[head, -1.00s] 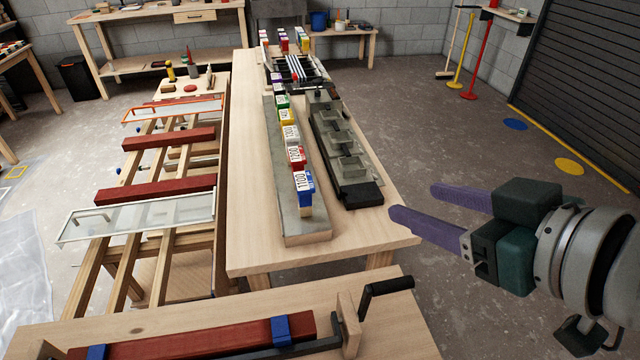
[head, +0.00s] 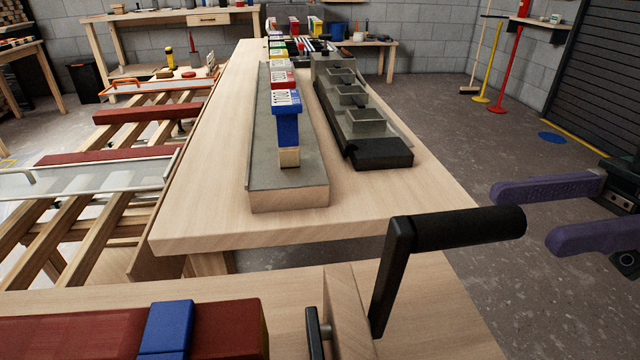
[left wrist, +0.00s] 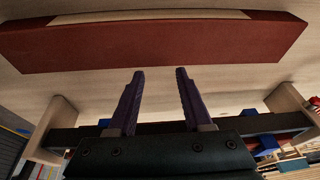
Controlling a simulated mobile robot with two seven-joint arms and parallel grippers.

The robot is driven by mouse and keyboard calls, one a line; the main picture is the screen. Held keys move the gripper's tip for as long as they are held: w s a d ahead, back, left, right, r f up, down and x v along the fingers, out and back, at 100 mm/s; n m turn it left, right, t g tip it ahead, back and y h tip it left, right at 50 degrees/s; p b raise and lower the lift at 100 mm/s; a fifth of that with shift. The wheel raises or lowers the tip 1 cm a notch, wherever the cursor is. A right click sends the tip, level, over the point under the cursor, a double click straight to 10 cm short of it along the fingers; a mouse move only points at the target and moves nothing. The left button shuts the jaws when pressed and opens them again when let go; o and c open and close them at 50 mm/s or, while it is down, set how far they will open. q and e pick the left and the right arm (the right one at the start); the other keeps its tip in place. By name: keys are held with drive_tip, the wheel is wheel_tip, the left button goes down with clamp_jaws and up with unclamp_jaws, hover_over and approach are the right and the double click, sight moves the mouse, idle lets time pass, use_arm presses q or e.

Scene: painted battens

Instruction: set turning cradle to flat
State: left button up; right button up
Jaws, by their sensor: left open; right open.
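The turning cradle stands at the front of the head view, with a wooden end upright (head: 345,315) and a black crank handle (head: 465,228). A dark red batten (head: 225,325) lies in it with a blue clamp (head: 165,325) around it. My right gripper (head: 535,218) is open and empty at the right edge, beyond the handle's end. My left gripper is outside the head view. In the left wrist view my left gripper (left wrist: 158,73) is open and empty, its purple fingers pointing towards a dark red batten (left wrist: 150,48) with a pale strip; contact is not visible.
A wooden table (head: 200,190) behind the cradle carries a long grey block with coloured labelled pieces (head: 287,115) and a grey fixture with pockets (head: 365,120). A rack with red battens (head: 150,112) stands left.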

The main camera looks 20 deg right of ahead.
sight(410, 234)
use_arm(q)
drive_tip(key=shift+a+r+p, duration=0.1)
drive_tip(key=shift+r+p, duration=0.8)
drive_tip(key=shift+p, duration=0.15)
use_arm(e)
drive_tip(key=x, duration=0.8)
drive_tip(key=shift+s+a+r, duration=0.1)
drive_tip(key=shift+s+a, duration=0.05)
drive_tip(key=shift+a, duration=0.8)
clamp_jaws()
